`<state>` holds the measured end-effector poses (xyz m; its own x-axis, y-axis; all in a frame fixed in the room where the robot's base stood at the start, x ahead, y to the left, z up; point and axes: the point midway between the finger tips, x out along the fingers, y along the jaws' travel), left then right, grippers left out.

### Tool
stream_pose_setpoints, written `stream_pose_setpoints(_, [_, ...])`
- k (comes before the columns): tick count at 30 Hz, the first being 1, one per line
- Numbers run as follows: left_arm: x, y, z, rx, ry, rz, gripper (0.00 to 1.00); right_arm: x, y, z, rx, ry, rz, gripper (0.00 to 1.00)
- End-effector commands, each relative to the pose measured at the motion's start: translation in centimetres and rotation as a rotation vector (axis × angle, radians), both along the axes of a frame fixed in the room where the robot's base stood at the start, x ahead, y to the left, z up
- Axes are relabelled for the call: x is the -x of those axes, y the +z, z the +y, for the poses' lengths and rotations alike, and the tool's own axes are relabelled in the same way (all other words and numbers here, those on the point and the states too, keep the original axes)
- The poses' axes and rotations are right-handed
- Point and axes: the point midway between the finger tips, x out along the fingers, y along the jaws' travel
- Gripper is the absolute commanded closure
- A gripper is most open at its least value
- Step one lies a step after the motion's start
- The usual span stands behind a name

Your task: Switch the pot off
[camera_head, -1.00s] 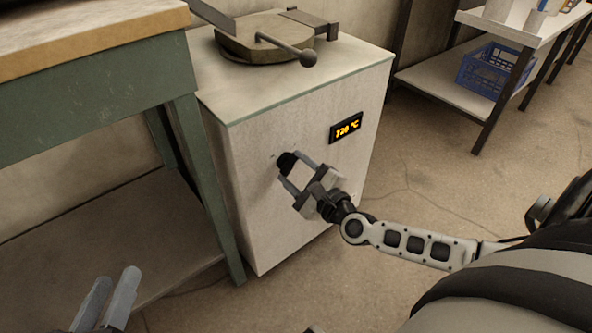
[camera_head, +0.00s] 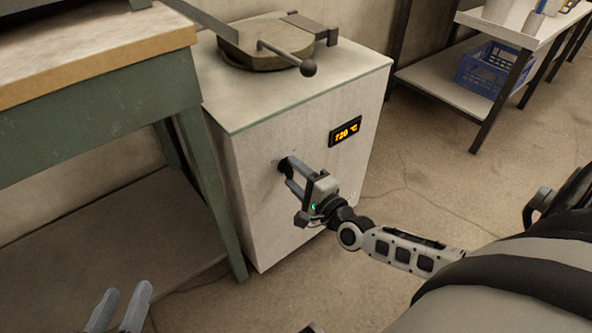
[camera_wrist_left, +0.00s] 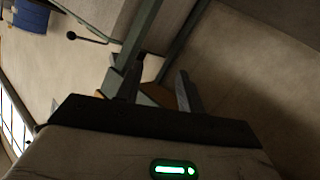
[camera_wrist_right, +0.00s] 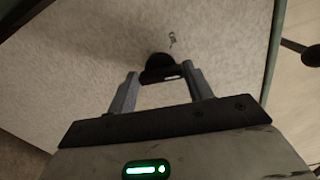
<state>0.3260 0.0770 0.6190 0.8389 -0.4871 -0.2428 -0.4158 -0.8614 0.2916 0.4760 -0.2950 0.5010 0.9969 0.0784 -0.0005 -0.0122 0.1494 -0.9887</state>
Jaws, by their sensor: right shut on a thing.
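The pot is a pale, box-shaped furnace (camera_head: 255,140) with a round metal lid (camera_head: 258,48) on top. Its front carries a display (camera_head: 345,131) with orange digits that look like 720 °C. A black knob (camera_head: 283,164) sits on the front, left of and below the display. My right gripper (camera_head: 291,172) is shut on the knob, and its fingers partly hide it. In the right wrist view the knob (camera_wrist_right: 158,64) is between the fingertips, with a small dark marking beside it. My left gripper (camera_head: 122,300) is open and empty at the lower left, away from the furnace.
A green-legged bench (camera_head: 100,66) with a wooden top stands close left of the furnace. A lid handle with a ball end (camera_head: 308,67) juts out over the furnace top. A shelf with a blue crate (camera_head: 490,70) stands at the back right. The floor right of the furnace is clear.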

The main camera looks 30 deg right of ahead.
Motion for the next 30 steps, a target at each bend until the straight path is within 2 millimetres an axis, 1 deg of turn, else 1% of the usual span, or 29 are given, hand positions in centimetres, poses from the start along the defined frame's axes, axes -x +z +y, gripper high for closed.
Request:
stream_pose_setpoints(3, [0.1,0.2,0.2,-0.032,0.002,0.003,0.62,0.1,0.1,0.0,0.113,0.0,-0.006,0.72])
stream_pose_setpoints(12, [0.5,-0.3,0.6,-0.103,0.003,0.026,0.62,0.1,-0.1,0.0,0.397,0.0,-0.028,0.72])
stream_pose_setpoints(18, [0.8,-1.5,0.9,-0.13,-0.002,0.082,0.62,0.1,-0.2,0.0,0.579,0.0,-0.043,0.72])
stream_pose_setpoints(23, [0.6,-2.0,1.0,-0.144,0.001,0.111,0.62,0.1,-0.3,-0.1,0.71,0.001,-0.053,0.72])
stream_pose_setpoints(30, [-0.1,-1.8,1.3,-0.148,0.016,0.12,0.62,0.1,-0.4,-0.1,0.854,0.001,-0.065,0.72])
